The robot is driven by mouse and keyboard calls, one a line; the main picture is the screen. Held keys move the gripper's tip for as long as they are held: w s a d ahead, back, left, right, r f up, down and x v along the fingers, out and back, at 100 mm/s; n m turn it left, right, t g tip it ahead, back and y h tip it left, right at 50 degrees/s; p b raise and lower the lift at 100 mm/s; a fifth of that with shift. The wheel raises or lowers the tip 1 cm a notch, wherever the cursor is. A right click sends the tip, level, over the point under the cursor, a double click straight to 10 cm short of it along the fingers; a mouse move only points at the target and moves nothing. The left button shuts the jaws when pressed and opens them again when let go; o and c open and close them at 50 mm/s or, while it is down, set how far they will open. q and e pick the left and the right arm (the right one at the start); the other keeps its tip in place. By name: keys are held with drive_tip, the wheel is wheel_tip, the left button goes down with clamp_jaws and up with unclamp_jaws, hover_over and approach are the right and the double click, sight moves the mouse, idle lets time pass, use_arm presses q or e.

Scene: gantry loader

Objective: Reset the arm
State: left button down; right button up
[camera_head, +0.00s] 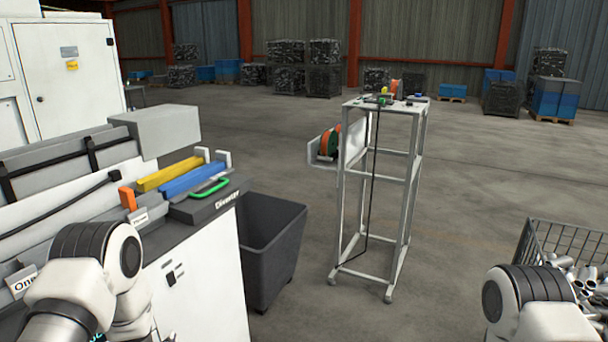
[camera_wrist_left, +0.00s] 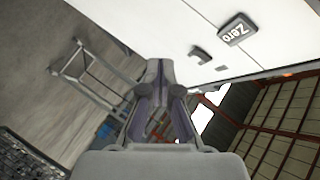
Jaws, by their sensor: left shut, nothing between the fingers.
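My left gripper (camera_wrist_left: 160,78) shows in the left wrist view with its dark fingers together and nothing between them. It is near a white panel (camera_wrist_left: 185,25) that carries a small dark plate reading "Zero" (camera_wrist_left: 236,30). I see no contact with the panel. In the head view my left arm comes in at the lower left, beside the white machine cabinet (camera_head: 205,285); I cannot make out the fingers there. My right arm shows at the lower right edge, and its gripper is out of view.
A black bin (camera_head: 270,245) stands beside the cabinet. A grey wheeled stand (camera_head: 385,105) with small items on top is ahead. A wire basket (camera_head: 560,235) of metal parts is at the right. The cabinet top holds a yellow bar (camera_head: 170,174) and a green handle (camera_head: 209,188). Open floor lies behind.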

use_arm(q)
drive_tip(key=s+d+f+g+h, duration=0.2)
drive_tip(key=s+d+f+g, duration=0.25)
drive_tip(key=s+f, duration=0.6)
drive_tip(key=s+d+f+n+g+h, duration=0.1)
drive_tip(key=s+d+n+g, duration=0.2)
drive_tip(key=s, duration=0.8)
drive_tip(key=s+d+f+n+g+h, duration=0.2)
drive_tip(key=s+n+g, duration=0.3)
drive_tip(key=s, duration=0.6)
drive_tip(key=shift+s+d+f+g, duration=0.15)
drive_tip(key=shift+s+d+g, duration=0.25)
drive_tip(key=shift+d+g, duration=0.1)
